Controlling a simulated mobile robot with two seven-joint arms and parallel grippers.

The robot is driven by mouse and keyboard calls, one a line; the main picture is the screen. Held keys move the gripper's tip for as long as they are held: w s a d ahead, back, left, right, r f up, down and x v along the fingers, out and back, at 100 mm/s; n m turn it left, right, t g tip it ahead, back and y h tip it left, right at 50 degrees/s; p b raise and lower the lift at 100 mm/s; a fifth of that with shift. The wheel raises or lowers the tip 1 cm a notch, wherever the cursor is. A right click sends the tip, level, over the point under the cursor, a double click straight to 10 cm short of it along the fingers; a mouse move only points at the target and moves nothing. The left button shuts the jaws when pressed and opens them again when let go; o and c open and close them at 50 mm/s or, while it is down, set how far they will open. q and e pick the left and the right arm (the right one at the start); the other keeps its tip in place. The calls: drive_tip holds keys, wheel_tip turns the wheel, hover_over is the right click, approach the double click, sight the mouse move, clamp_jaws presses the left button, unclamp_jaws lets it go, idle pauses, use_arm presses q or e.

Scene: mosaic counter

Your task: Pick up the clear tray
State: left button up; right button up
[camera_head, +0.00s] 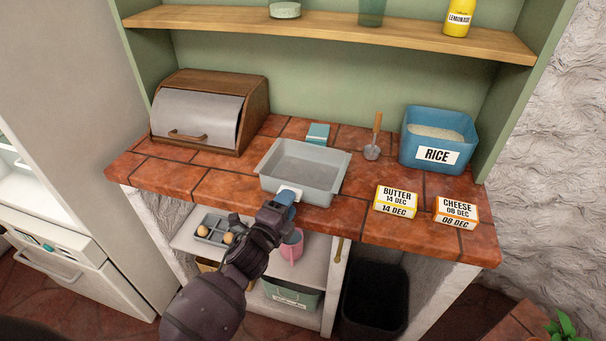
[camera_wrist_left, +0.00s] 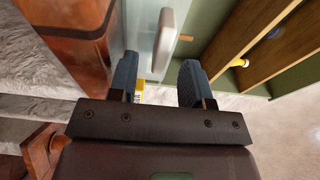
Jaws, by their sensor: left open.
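The clear tray (camera_head: 303,168) is a grey, see-through rectangular tray lying upright near the counter's front edge. A pale handle (camera_head: 290,191) is on its front side. My left gripper (camera_head: 287,207) is in front of that handle. In the left wrist view, the open fingers of the gripper (camera_wrist_left: 158,68) point at the tray (camera_wrist_left: 142,28), and the pale handle (camera_wrist_left: 164,40) lies ahead, roughly in line with the gap. No gripping contact with the handle shows. My right gripper is not in view.
The tiled counter (camera_head: 180,176) holds a bread box (camera_head: 205,115), a blue rice bin (camera_head: 437,143), a small scoop (camera_head: 373,148), a teal box (camera_head: 318,134), a butter box (camera_head: 396,201) and a cheese box (camera_head: 456,212). A shelf (camera_head: 330,32) runs above. Below are a grey compartment tray (camera_head: 208,232) and a pink cup (camera_head: 292,250).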

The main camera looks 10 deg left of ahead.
use_arm(q)
drive_tip(key=shift+x, duration=1.25)
drive_tip(key=shift+c, duration=0.3)
clamp_jaws()
